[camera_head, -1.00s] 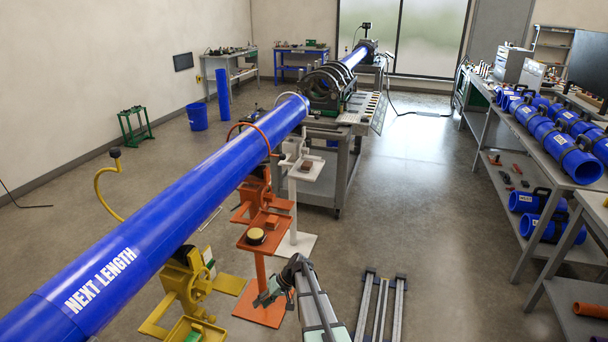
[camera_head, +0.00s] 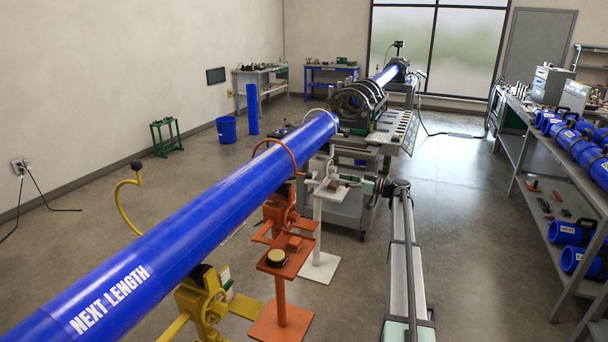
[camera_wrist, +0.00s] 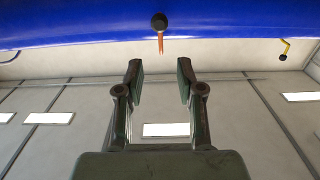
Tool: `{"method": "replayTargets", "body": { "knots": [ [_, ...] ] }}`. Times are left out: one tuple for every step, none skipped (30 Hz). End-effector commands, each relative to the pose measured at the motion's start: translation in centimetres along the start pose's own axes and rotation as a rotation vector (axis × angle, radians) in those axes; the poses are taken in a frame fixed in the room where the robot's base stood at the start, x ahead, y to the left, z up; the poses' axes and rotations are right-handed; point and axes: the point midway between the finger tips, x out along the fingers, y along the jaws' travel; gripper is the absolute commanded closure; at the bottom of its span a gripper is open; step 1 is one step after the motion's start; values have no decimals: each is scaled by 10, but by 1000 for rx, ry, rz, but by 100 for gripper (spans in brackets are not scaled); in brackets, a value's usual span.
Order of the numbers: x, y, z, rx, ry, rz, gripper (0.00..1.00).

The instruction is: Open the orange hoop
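The orange hoop (camera_head: 277,142) arches over the long blue pipe (camera_head: 200,205) above the orange stand (camera_head: 283,258). It appears closed over the pipe. In the wrist view the hoop's dark round knob (camera_wrist: 159,22) and short orange stem (camera_wrist: 160,42) show against the pipe (camera_wrist: 80,25). My gripper (camera_wrist: 160,75) is open and empty, its two fingers apart. The knob lies beyond the fingertips, roughly centred between them, and not between the fingers. In the head view my gripper (camera_head: 350,183) points left toward the hoop's near side; its fingertips are small and hard to make out.
A white stand (camera_head: 318,225) stands close by my gripper. The yellow stand (camera_head: 205,305) has its yellow hoop (camera_head: 122,195) swung open on the pipe's far side. A fusion machine (camera_head: 360,100) is behind. Shelves with blue fittings (camera_head: 575,145) are right; the floor between is clear.

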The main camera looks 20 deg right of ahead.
Motion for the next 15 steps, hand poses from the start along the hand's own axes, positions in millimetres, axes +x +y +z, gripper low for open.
{"method": "replayTargets", "body": {
  "knots": [
    [3, 1, -2, -5, 3, -1, 63],
    [6, 0, -3, -6, 4, -1, 63],
    [9, 0, -3, -5, 4, -1, 63],
    [13, 0, -3, -4, 3, -1, 63],
    [16, 0, -3, -4, 3, -1, 63],
    [22, 0, -3, -3, 3, -1, 63],
    [27, 0, -3, -3, 2, -1, 63],
    [33, 0, -3, -2, 2, -2, 63],
    [41, 0, -4, -2, 2, -3, 63],
    [46, 0, -4, -2, 2, -2, 63],
    [52, 1, -4, -2, 2, -1, 63],
    [60, 0, -4, -2, 2, -2, 63],
    [67, 0, -4, -2, 2, -3, 63],
    [73, 0, -4, -2, 2, -2, 63],
    [80, 1, -4, -2, 2, -1, 63]
  ]
}}
